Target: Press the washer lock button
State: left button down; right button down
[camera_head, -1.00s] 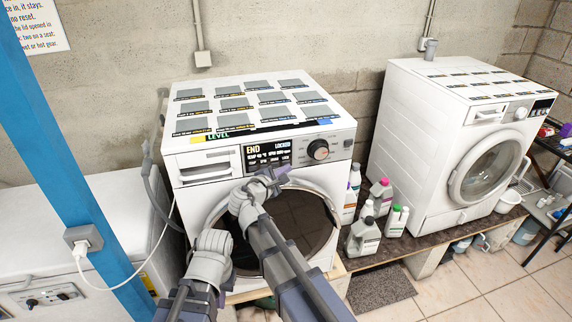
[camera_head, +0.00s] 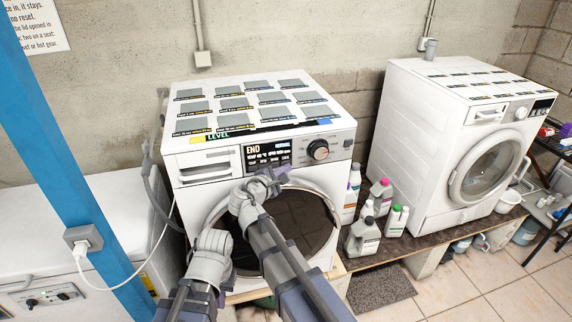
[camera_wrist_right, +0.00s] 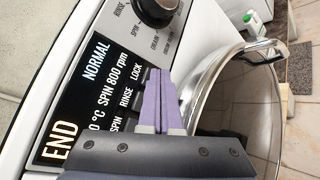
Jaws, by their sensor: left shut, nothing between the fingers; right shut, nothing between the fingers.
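The washer (camera_head: 190,180) is the left white machine in the head view, its round door closed. Its dark display (camera_head: 256,150) reads END; the wrist view also shows NORMAL and SPIN 800 rpm on it (camera_wrist_right: 95,62). Below is a row labelled SPIN, RINSE and LOCK. The LOCK label (camera_wrist_right: 136,71) is just left of my right fingertips, which partly cover that spot; I cannot tell whether they touch the panel. My right gripper (camera_head: 279,172) is shut and empty; its purple fingers (camera_wrist_right: 158,74) point at the panel. My left gripper (camera_head: 219,238) is lower, before the door, its fingers hard to see.
A black knob (camera_head: 318,149) is right of the display. Bottles (camera_head: 364,235) stand between this washer and a second white machine (camera_head: 430,160) at right. A blue post (camera_head: 75,165) and a white chest (camera_head: 120,215) are at left.

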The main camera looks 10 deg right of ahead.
jog(key=shift+s, duration=0.5)
jog(key=shift+s, duration=0.1)
jog(key=s, duration=0.5)
jog(key=shift+d, duration=0.1)
jog(key=shift+w, duration=0.1)
dwell(1.3)
jog(key=s+a+f+m+g+y, duration=0.35)
jog(key=s+f+m+g, duration=0.3)
jog(key=s+f, duration=0.4)
jog(key=s+a+f+m+g+y, duration=0.5)
jog(key=s+a, duration=0.3)
jog(key=s, duration=0.3)
jog(key=shift+s+a+f+m+y, duration=0.3)
jog(key=shift+f+m+y, duration=0.05)
jog(key=shift+f, duration=0.35)
